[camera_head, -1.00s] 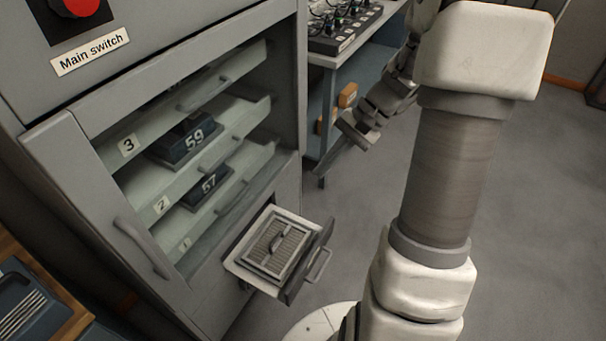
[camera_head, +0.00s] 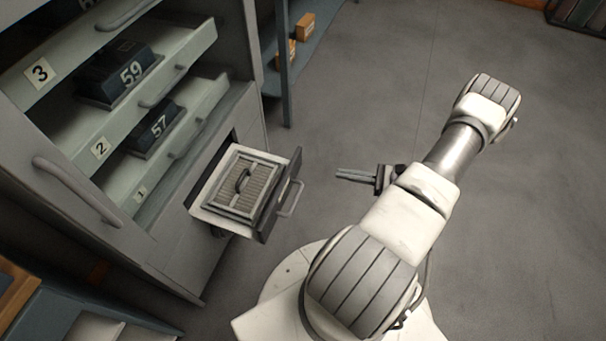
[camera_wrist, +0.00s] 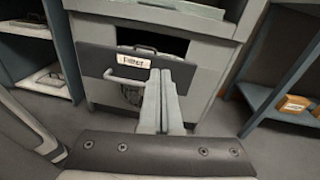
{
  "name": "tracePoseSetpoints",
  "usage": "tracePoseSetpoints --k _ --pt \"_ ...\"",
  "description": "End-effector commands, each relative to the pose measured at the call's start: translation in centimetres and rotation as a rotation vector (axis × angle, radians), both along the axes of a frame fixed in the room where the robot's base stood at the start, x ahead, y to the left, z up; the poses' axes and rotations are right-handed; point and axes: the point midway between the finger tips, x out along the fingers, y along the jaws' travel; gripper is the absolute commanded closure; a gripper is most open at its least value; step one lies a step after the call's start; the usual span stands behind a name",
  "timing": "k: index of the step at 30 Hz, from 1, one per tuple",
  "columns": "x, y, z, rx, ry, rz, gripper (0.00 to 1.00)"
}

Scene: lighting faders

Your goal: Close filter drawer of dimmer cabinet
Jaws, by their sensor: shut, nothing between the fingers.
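The filter drawer (camera_head: 216,218) sticks out of the lower part of the grey dimmer cabinet (camera_head: 178,256), open. A filter with a ribbed face and a dark handle (camera_head: 255,188) lies in it. The drawer's dark front has a bar handle (camera_head: 291,198). My gripper (camera_head: 341,175) is shut and empty, to the right of the drawer front and apart from it, pointing left toward it. In the wrist view the shut fingers (camera_wrist: 163,75) point at the drawer front (camera_wrist: 95,60), over the right end of its handle (camera_wrist: 125,80). A label (camera_wrist: 133,60) sits on the front.
The cabinet's side handle (camera_head: 75,190) stands out on the left. A blue shelf with small boxes (camera_head: 304,27) stands behind. The floor at right is clear.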

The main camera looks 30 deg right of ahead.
Motion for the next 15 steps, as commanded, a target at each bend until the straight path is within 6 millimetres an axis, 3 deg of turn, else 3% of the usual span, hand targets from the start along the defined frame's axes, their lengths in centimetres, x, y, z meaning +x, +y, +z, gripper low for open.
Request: tracePoseSetpoints --k 1,4,10,15 --pt "-0.6 0.0 -1.6 0.034 0.000 -0.039 1.00" --pt "-1.2 -0.2 -3.0 0.072 -0.003 -0.091 1.00" --pt "-1.0 0.1 -3.7 0.095 -0.006 -0.120 1.00" --pt "1.0 1.7 -3.7 0.095 -0.005 -0.116 1.00"
